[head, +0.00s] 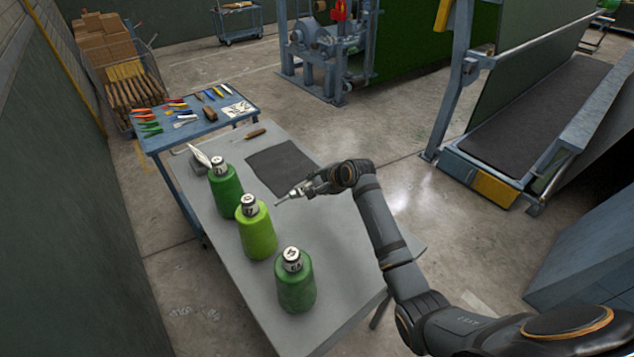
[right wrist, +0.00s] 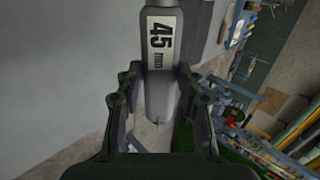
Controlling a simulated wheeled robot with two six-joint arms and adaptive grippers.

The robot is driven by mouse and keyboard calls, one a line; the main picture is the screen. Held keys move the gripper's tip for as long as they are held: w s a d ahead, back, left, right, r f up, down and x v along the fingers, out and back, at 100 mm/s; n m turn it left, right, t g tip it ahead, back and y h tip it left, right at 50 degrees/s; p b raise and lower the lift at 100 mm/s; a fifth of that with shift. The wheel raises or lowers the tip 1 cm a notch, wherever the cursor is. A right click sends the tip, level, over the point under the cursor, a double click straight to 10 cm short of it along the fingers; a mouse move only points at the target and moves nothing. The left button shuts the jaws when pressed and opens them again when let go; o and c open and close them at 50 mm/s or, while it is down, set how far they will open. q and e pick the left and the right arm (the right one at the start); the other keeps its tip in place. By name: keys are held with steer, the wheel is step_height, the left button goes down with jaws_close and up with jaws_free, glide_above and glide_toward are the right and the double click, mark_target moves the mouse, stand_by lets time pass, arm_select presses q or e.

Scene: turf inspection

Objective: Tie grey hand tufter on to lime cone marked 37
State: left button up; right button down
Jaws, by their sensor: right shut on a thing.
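My right gripper (head: 308,187) is shut on a grey tool, the grey hand tufter (head: 289,196). It holds the tufter over the table, right of the lime cone (head: 257,233), with the thin end pointing left. In the right wrist view the tufter (right wrist: 160,80) is a grey cylinder labelled "45 mm" between the fingers. The lime cone stands upright between a dark green cone (head: 225,190) and a mid-green cone (head: 296,288). Each cone has a pale marked top; the lime cone's number is too small to read. My left gripper is out of view.
The grey table (head: 225,262) also bears a dark mat (head: 280,167), a brown-handled tool (head: 255,134) and a pale pointed object (head: 200,155) behind the cones. A blue bench (head: 210,125) with several hand tools adjoins its far end. The table right of the cones is mostly clear.

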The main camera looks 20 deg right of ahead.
steer(key=shift+s+a+p, duration=0.2)
steer(key=shift+a+p, duration=0.25)
steer(key=shift+a, duration=0.15)
steer(key=shift+s+a+p, duration=0.2)
steer(key=shift+a+p, duration=0.25)
steer(key=shift+a, duration=0.15)
stand_by(0.4)
steer(key=shift+s+a+p, duration=0.1)
steer(key=shift+a+p, duration=0.1)
steer(key=shift+p, duration=0.3)
stand_by(1.6)
stand_by(0.7)
steer(key=shift+w+d, duration=0.45)
steer(key=shift+d, duration=0.8)
steer(key=shift+w+d, duration=0.5)
steer(key=shift+d, duration=0.8)
steer(key=shift+w+d, duration=0.45)
steer(key=shift+d, duration=0.8)
